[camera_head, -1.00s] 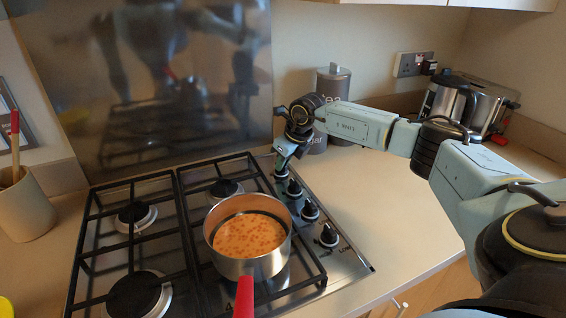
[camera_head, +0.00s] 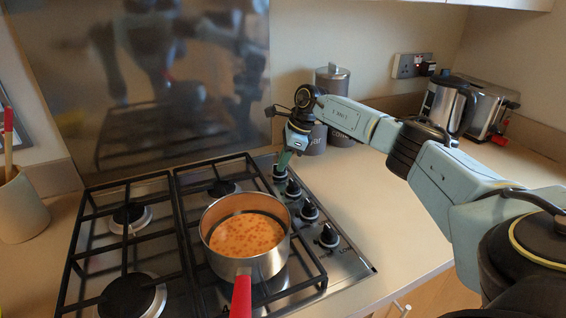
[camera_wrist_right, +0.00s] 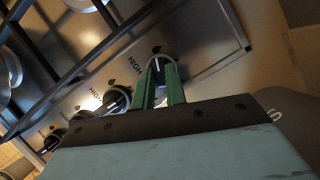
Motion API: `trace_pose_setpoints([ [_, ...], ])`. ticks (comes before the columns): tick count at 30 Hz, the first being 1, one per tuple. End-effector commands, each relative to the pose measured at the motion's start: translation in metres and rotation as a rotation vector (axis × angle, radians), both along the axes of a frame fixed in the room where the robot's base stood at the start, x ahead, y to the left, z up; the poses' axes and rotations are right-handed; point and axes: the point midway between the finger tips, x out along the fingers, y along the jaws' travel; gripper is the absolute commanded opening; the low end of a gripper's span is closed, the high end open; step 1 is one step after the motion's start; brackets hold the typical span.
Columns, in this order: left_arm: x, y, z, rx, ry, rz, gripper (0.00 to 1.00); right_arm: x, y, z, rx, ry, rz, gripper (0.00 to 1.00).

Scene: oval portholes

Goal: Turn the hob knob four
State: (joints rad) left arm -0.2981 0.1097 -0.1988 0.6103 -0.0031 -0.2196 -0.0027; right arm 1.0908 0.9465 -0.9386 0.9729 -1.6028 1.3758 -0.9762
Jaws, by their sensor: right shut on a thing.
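Several black hob knobs stand in a row along the right side of the steel hob. The farthest knob (camera_head: 279,173) is the one at my right gripper (camera_head: 284,161). In the right wrist view the two green fingers of the gripper (camera_wrist_right: 160,78) are closed on either side of this knob (camera_wrist_right: 158,63), whose pale pointer line shows between them. The neighbouring knob (camera_wrist_right: 117,99), with a "HIGH" mark beside it, is just left of the fingers and free. My left gripper is not in view.
A steel pot (camera_head: 246,265) of orange food sits on the front right burner, its red handle (camera_head: 241,297) towards me. Black pan supports (camera_head: 180,215) cover the burners. Canisters (camera_head: 332,85), a kettle (camera_head: 450,105) and a toaster (camera_head: 488,105) stand behind. The right worktop (camera_head: 385,215) is clear.

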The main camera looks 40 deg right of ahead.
Motion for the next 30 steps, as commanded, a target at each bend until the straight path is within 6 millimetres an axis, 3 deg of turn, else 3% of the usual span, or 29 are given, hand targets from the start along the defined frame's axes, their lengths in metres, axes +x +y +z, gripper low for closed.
trace_pose_setpoints([
  [17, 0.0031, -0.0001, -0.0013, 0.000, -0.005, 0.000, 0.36, 0.0003, -0.0007, 0.0006, -0.002, 0.000, 0.032, 0.00],
  [18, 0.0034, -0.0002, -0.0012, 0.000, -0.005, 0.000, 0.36, 0.0003, -0.0007, 0.0006, -0.002, 0.000, 0.032, 0.17],
  [22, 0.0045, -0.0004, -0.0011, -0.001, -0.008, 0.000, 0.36, 0.0003, -0.0006, 0.0005, -0.002, 0.000, 0.032, 0.34],
  [30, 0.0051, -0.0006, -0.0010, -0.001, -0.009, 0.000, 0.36, 0.0002, -0.0006, 0.0006, -0.001, 0.000, 0.032, 0.35],
])
